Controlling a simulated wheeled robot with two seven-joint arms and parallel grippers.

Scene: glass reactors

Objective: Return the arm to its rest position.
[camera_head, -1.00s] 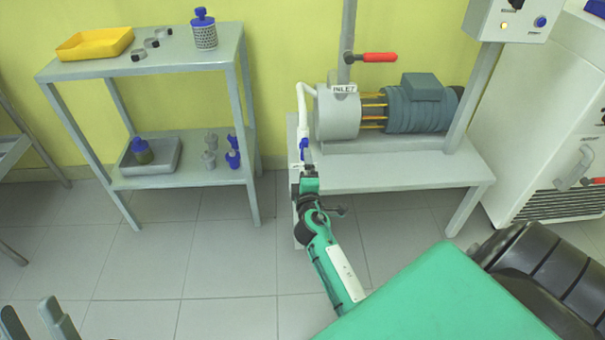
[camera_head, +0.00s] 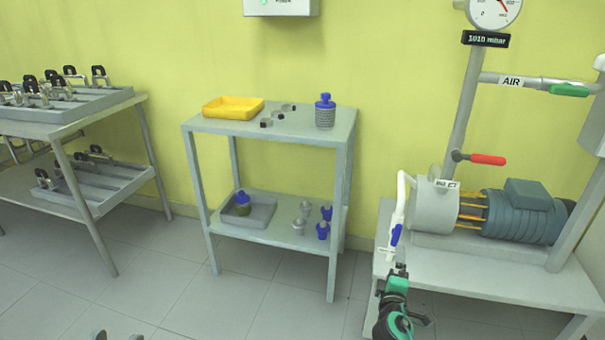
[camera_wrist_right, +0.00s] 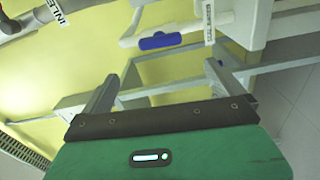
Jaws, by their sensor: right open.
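My right gripper (camera_head: 399,268) reaches in from the bottom right of the head view, in front of the pump bench. Just above it in the picture is a blue valve handle (camera_head: 395,235) on a white hose (camera_head: 400,200). In the right wrist view the right gripper (camera_wrist_right: 160,85) is open with nothing between its fingers. The blue handle (camera_wrist_right: 160,41) lies beyond the fingertips, apart from them. My left gripper (camera_head: 118,336) shows only as two separated fingertips at the bottom edge, with nothing seen between them.
The pump (camera_head: 520,215) sits on a grey bench (camera_head: 500,270), with a red-handled valve (camera_head: 487,159) above. A grey shelf cart (camera_head: 270,127) holds a yellow tray (camera_head: 233,108) and a blue-capped bottle (camera_head: 325,112). A rack table (camera_head: 65,128) stands left. Floor between is clear.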

